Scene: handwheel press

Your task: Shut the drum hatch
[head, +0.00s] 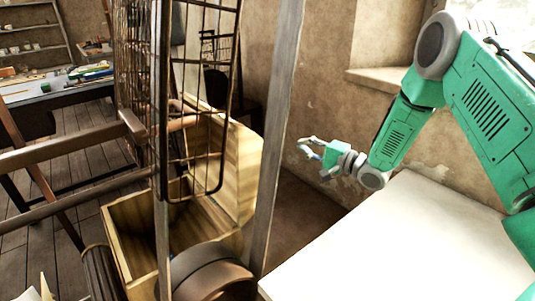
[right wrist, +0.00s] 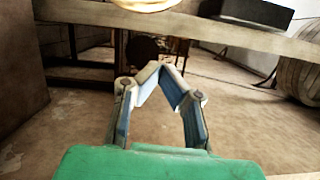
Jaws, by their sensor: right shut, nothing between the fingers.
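The drum is a dark wire cage (head: 134,60) at the upper left of the head view. A wire-mesh panel with a rounded metal frame, seemingly the hatch (head: 222,110), hangs down beside it, its lower end over a wooden box. Whether it is hinged to the drum, and where its latch is, I cannot tell. My right gripper (head: 309,149) is to the right of the panel, beyond a grey upright post, and touches nothing. In the right wrist view its fingertips (right wrist: 161,67) meet with nothing between them. My left gripper is not in view.
The grey post (head: 275,140) stands between my right gripper and the panel. An open wooden box (head: 130,235) sits below the panel. A white tabletop (head: 400,245) lies below my right arm. A wooden beam (right wrist: 220,32) crosses the right wrist view.

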